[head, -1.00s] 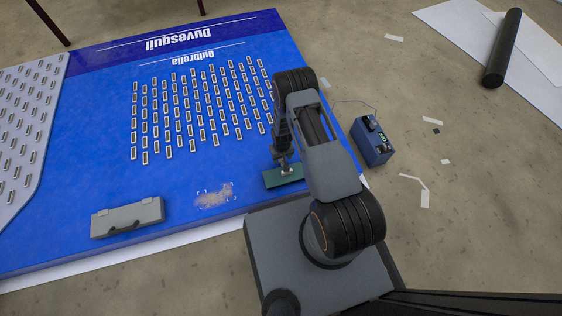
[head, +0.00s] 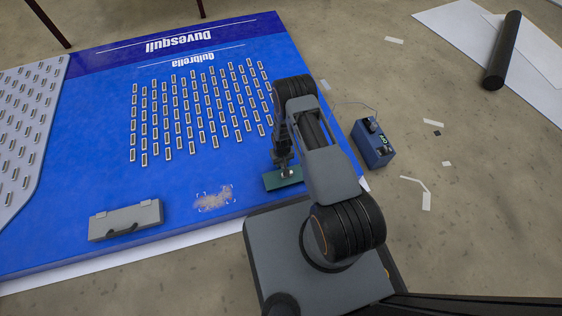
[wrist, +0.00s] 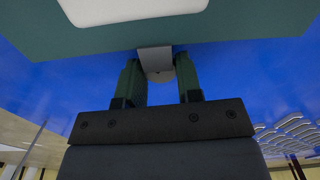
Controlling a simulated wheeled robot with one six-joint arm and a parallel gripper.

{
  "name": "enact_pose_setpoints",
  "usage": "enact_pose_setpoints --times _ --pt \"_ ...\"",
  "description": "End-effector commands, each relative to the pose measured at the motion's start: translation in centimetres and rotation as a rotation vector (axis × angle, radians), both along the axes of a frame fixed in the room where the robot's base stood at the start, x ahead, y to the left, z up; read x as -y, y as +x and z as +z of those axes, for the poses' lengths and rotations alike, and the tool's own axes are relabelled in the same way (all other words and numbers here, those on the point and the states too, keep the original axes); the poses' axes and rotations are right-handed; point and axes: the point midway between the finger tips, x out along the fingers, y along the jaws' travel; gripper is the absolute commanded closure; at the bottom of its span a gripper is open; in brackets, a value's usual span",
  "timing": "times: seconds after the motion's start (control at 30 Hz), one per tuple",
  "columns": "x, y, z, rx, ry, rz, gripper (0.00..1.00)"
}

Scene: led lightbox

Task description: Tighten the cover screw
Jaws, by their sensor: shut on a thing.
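My gripper (wrist: 160,78) has two dark green fingers. In the head view the teal plate (head: 270,182) is under my gripper, near the right front edge of the blue panel (head: 75,165). I cannot tell whether the plate rests on the panel. I cannot make out a screw for certain.
A grey case (head: 125,217) and a bracketed sandy patch (head: 212,197) are on the panel, left of the plate. Rows of small modules (head: 197,112) cover its middle. A blue box (head: 374,146) with a cable stands on the floor to the right.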

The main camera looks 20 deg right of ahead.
Motion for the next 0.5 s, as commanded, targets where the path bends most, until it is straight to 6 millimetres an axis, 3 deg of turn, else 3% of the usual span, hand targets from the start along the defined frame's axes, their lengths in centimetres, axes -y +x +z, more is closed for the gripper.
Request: enact_pose_setpoints --times 0.13,0.5 --pt "-0.66 0.00 0.01 0.000 0.000 0.004 0.91" --pt "-0.22 0.03 -0.06 0.000 0.000 -0.104 0.91"
